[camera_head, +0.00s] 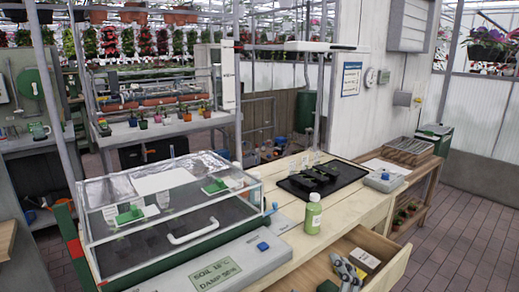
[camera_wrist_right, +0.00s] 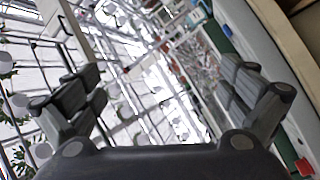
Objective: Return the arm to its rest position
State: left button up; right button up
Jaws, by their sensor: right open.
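My right gripper (camera_wrist_right: 165,88) is open in the right wrist view, its two grey fingers wide apart with nothing between them. In the head view, grey finger-like parts (camera_head: 347,268) show at the bottom, over the open drawer. They look like this gripper, but they are small and partly cut off by the frame. My left arm and gripper are not in view.
A glass-topped propagator (camera_head: 236,259) fills the left of the wooden bench (camera_head: 290,243). A green bottle (camera_head: 313,216) and a black tray (camera_head: 346,176) stand to its right. The drawer (camera_head: 384,272) is open, with a small box (camera_head: 364,259) inside. Brick floor at right is clear.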

jog(key=s+d+f+m+g+h, duration=0.2)
jog(key=s+d+f+m+g, duration=0.2)
jog(key=s+f, duration=0.3)
jog(key=s+d+f+m+g+h, duration=0.1)
jog(key=s+d+f+m+g, duration=0.3)
jog(key=f, duration=0.5)
jog(key=s+f+m+g+y, duration=0.1)
jog(key=s+f+g, duration=0.3)
jog(key=s, duration=0.4)
jog(key=s+f+m+g, duration=0.2)
jog(key=s+f+g, duration=0.15)
jog(key=s, duration=0.45)
notch_tip(320, 180, down, 24)
jog(key=s, duration=0.1)
jog(key=s+d+f+n+g+p, duration=0.1)
jog(key=s+d+f+g, duration=0.1)
jog(key=s+f, duration=1.4)
jog(key=shift+s+d+f+p, duration=0.15)
jog(key=shift+s+d+p, duration=0.25)
jog(key=shift+s, duration=0.25)
